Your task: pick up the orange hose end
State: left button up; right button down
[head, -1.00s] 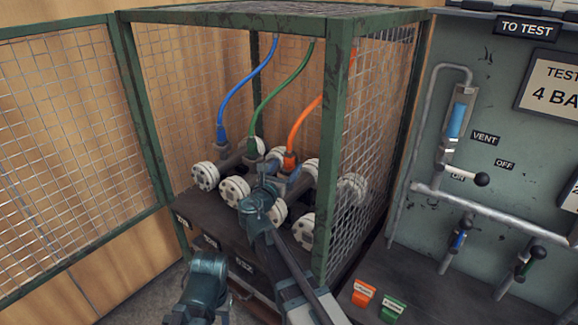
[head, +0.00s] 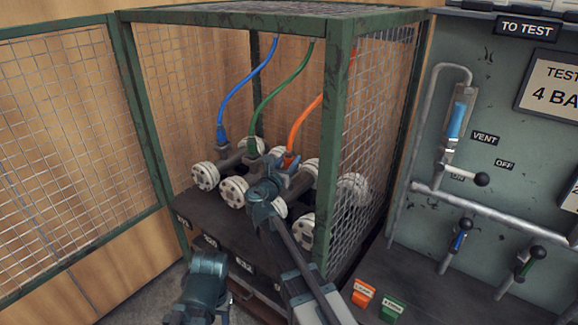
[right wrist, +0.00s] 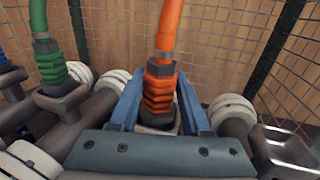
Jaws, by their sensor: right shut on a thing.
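The orange hose end (head: 289,161) stands upright on a pipe fitting inside the cage, with its orange hose (head: 305,122) rising from it. In the right wrist view the ribbed orange hose end (right wrist: 159,92) is between the two blue fingers of my right gripper (right wrist: 160,104). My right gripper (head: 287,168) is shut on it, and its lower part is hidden. It still appears seated at the fitting. My left arm's wrist shows at the bottom of the head view; its jaws cannot be made out.
A green hose end (head: 251,147) and a blue hose end (head: 221,133) stand to the left on neighbouring flanged pipes (head: 233,190). The green cage post (head: 335,150) and mesh are close on the right. A valve panel (head: 500,130) stands further right.

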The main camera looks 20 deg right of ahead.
aim_at(289, 153)
dwell(0.4)
jog(key=shift+r+p, duration=0.9)
notch_tip(289, 153, up, 2)
jog(key=shift+r+p, duration=0.1)
jog(key=shift+p, duration=1)
jog(key=s+a, duration=0.2)
jog(key=s, duration=0.5)
jog(key=s+a+r+p, duration=0.1)
jog(key=s+a, duration=0.2)
jog(key=s, duration=0.5)
jog(key=shift+a, duration=0.2)
jog(key=shift+r, duration=0.1)
notch_tip(289, 153, up, 4)
jog(key=p, duration=0.4)
jog(key=shift+r+p, duration=0.2)
jog(key=shift+p, duration=0.1)
